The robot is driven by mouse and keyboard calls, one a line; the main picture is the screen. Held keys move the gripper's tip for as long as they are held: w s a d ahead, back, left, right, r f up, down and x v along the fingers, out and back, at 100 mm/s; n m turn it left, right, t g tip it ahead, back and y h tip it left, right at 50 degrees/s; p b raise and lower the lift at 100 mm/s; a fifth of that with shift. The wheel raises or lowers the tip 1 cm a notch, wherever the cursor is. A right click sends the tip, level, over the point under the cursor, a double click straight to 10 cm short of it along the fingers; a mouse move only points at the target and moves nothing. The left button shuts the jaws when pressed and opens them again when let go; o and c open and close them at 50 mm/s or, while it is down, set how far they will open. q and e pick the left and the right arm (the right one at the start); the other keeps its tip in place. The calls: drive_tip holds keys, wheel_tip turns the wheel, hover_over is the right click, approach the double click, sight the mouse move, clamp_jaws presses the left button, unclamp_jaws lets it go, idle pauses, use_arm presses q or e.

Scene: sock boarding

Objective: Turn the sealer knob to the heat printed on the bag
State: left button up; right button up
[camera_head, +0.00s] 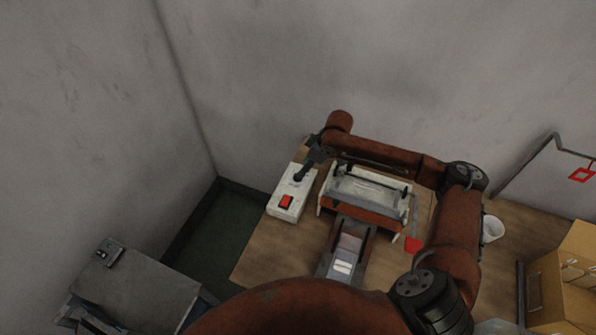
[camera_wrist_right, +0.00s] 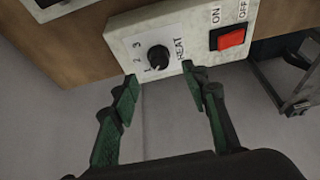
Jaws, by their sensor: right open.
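The sealer's white control box (camera_wrist_right: 190,38) fills the upper part of the right wrist view and also shows in the head view (camera_head: 278,205). Its black heat knob (camera_wrist_right: 158,57) has the numbers 1, 2 and 3 around its left side and the word HEAT beside it. I cannot tell which number the knob points to. My right gripper (camera_wrist_right: 159,76) is open, its fingertips to either side just short of the knob, apparently not touching it. A bag with a white label (camera_head: 345,258) lies before the sealer (camera_head: 368,190); its print is too small to read. My left gripper is not in view.
A red ON/OFF switch (camera_wrist_right: 231,38) sits beside the knob, near my right fingertips. A white cup (camera_head: 492,229) and cardboard boxes (camera_head: 577,270) stand on the right of the wooden table (camera_head: 262,245). My arm arches over the table.

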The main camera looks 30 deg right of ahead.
drive_tip(key=x, duration=0.5)
drive_tip(key=shift+w+f, duration=0.1)
drive_tip(key=shift+f, duration=0.2)
drive_tip(key=shift+a+f, duration=0.1)
drive_tip(key=shift+f, duration=0.05)
drive_tip(key=shift+c, duration=1)
drive_tip(key=c, duration=0.8)
drive_tip(key=shift+a, duration=0.1)
clamp_jaws()
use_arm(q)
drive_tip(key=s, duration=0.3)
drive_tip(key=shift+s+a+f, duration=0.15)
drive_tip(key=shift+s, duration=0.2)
